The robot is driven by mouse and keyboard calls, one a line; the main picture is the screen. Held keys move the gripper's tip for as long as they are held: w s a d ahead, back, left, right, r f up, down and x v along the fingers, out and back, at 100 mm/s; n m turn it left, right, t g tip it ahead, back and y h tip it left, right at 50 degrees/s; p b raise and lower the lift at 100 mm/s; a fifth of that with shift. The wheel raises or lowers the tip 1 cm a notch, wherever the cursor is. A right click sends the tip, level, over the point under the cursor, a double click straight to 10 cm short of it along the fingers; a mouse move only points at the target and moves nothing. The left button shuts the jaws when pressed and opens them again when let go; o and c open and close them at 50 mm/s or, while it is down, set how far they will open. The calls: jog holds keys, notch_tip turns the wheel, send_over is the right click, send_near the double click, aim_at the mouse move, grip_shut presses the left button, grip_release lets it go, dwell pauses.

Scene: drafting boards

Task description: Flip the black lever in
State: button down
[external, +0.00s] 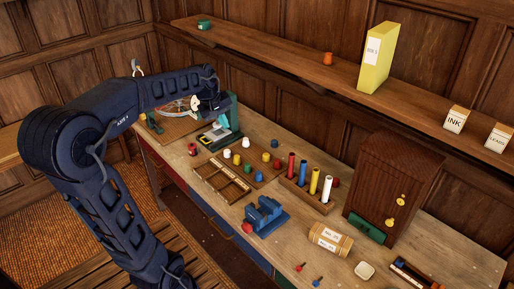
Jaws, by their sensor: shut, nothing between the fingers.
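My gripper (215,105) is at the end of my dark blue arm, over the back left part of the bench, close to a green stand-like device (234,118). It looks shut and empty, though its fingers are small and partly lost against my wrist. I cannot tell whether it touches the device. I cannot make out a black lever in this view; it may be hidden behind my arm or too small to see.
The wooden bench (455,243) holds a divided wooden tray (222,180), upright coloured cylinders, a blue vise (265,217), a label-bearing roll (330,240) and a small brown cabinet (388,197). A wall shelf (290,63) with a yellow box file (379,58) runs above.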

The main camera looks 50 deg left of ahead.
jog(key=w+a+f+n, duration=0.25)
jog(key=a+n, duration=0.35)
jog(key=a, duration=1.1)
jog(key=w+a+f+n, duration=0.1)
jog(key=a+f+n, duration=0.4)
jog(key=a, duration=1.1)
jog(key=s+a+f+n, duration=0.4)
jog(key=s+a, duration=0.2)
jog(key=a, duration=0.4)
jog(key=s+a+f+n+t, duration=0.1)
jog(key=s+a+f+n, duration=0.3)
jog(key=a, duration=0.6)
jog(key=s+a+f+n+y, duration=0.1)
jog(key=s+a+f+n, duration=0.4)
jog(key=s+a, duration=0.3)
jog(key=a, duration=0.2)
jog(key=shift+s+a+f+t, duration=0.15)
jog(key=shift+a+f+t, duration=0.15)
jog(key=shift+f, duration=0.1)
jog(key=w+a+f, duration=0.1)
jog(key=w+f, duration=0.7)
jog(key=shift+w, duration=0.25)
